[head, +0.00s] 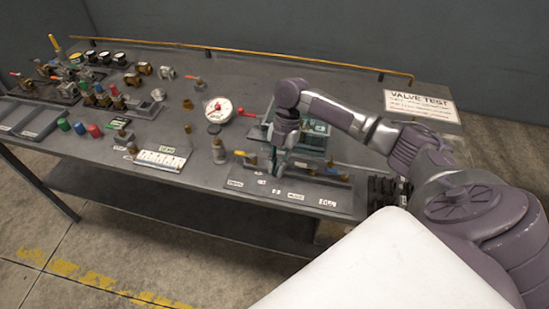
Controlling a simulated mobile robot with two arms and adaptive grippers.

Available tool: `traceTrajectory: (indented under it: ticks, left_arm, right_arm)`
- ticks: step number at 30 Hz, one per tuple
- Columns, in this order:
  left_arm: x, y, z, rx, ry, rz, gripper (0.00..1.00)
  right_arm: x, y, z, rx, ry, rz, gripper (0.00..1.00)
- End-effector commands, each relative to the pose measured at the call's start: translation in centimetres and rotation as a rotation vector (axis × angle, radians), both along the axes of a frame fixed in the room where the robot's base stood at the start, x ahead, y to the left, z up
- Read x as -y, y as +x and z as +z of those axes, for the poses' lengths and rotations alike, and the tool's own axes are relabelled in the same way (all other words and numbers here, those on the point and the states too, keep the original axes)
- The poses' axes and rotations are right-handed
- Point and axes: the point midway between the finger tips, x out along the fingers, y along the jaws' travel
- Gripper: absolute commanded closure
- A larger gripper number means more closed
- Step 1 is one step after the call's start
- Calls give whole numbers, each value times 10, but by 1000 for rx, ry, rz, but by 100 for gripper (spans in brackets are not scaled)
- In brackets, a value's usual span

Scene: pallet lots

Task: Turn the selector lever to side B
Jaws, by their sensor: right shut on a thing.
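My right gripper (280,155) points down over the valve board (265,187) at the front right of the bench. It is shut on what appears to be the selector lever, which the fingers and wrist almost wholly hide. I cannot tell which side the lever points to. The board carries brass fittings, small white labels along its front, and an orange handle (240,153) left of the gripper. My left gripper is not in view.
A green-topped box (318,139) stands right behind the gripper. A round gauge (219,110) and a red handle (247,113) lie to its left. A white labelled tray (160,160), several coloured caps and valves fill the left. A VALVE TEST sign (421,104) lies at the far right.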

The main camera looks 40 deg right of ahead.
Motion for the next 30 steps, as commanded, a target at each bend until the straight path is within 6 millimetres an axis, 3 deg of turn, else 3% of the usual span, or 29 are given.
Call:
traceTrajectory:
  ticks: [12,30]
  left_arm:
    - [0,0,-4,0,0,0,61]
    - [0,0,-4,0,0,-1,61]
  right_arm:
    - [4,-6,1,3,1,208,100]
    - [5,-7,1,3,0,240,100]
